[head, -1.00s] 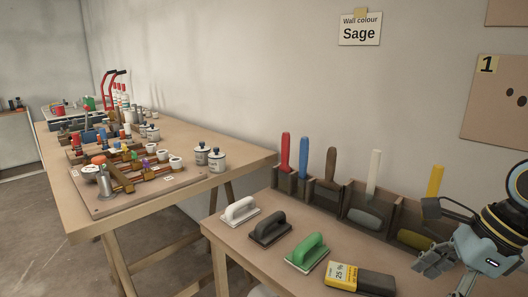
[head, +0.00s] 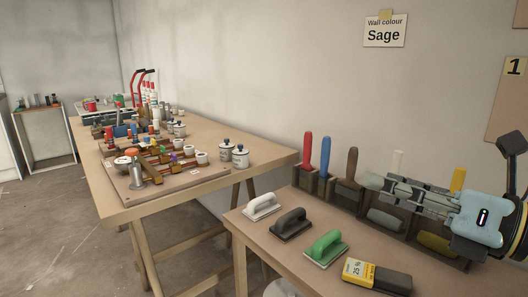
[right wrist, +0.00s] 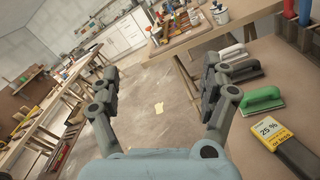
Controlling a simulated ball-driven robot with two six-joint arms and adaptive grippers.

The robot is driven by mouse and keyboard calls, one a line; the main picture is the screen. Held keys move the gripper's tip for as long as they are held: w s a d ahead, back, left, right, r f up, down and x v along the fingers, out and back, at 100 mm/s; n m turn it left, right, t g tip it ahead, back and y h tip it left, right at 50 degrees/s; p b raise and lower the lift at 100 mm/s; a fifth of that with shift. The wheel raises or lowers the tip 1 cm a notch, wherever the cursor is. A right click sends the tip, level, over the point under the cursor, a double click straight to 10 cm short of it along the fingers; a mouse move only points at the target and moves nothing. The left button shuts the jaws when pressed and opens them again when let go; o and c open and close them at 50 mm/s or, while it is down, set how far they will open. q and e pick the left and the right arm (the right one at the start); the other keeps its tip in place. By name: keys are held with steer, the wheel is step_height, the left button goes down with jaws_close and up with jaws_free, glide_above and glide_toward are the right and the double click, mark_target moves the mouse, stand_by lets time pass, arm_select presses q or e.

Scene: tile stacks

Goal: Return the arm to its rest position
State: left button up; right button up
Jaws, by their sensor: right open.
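My right gripper (head: 378,187) shows in the head view at the right, above the near table, with its fingers pointing left in front of the tool rack. In the right wrist view its two fingers (right wrist: 162,80) are spread apart with nothing between them, and the floor shows through the gap. Part of the white and yellow tool handles is hidden behind it in the head view. My left gripper is not in view.
The near table (head: 262,222) holds white, black and green floats, a yellow-labelled block (head: 377,275) and a rack with red (head: 306,150), blue and brown handles. A longer table (head: 118,206) with pots and tools stands behind. Open floor (right wrist: 150,98) lies below the gripper.

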steer(key=d+r+m+t+h, duration=0.5)
steer(key=d+m+t+h, duration=0.5)
steer(key=m, duration=1)
steer(key=s+d+f+m+g+h, duration=0.3)
steer(key=d+f+m+g+h, duration=0.45)
steer(key=m, duration=0.25)
steer(key=s+a+f+m+g+y, duration=0.1)
steer(key=s+a+f+m+g, duration=0.25)
steer(key=s+f, duration=0.3)
steer(key=s+a+f+m+g+y, duration=0.1)
steer(key=s+a+f+m+g, duration=0.1)
steer(key=s+f+g, duration=0.4)
steer(key=s+a+f+m+g+y, duration=0.2)
steer(key=s+a+f+m, duration=0.15)
steer(key=s, duration=0.45)
steer(key=s+d+f+g, duration=0.1)
steer(key=d+f, duration=0.1)
steer(key=f, duration=1.1)
steer(key=s+d+f+g, duration=0.1)
steer(key=d+f, duration=0.1)
steer(key=f, duration=1.2)
steer(key=s+f, duration=1.5)
steer(key=s, duration=0.3)
steer(key=shift+d+f+g, duration=0.25)
steer(key=shift+d+g, duration=0.15)
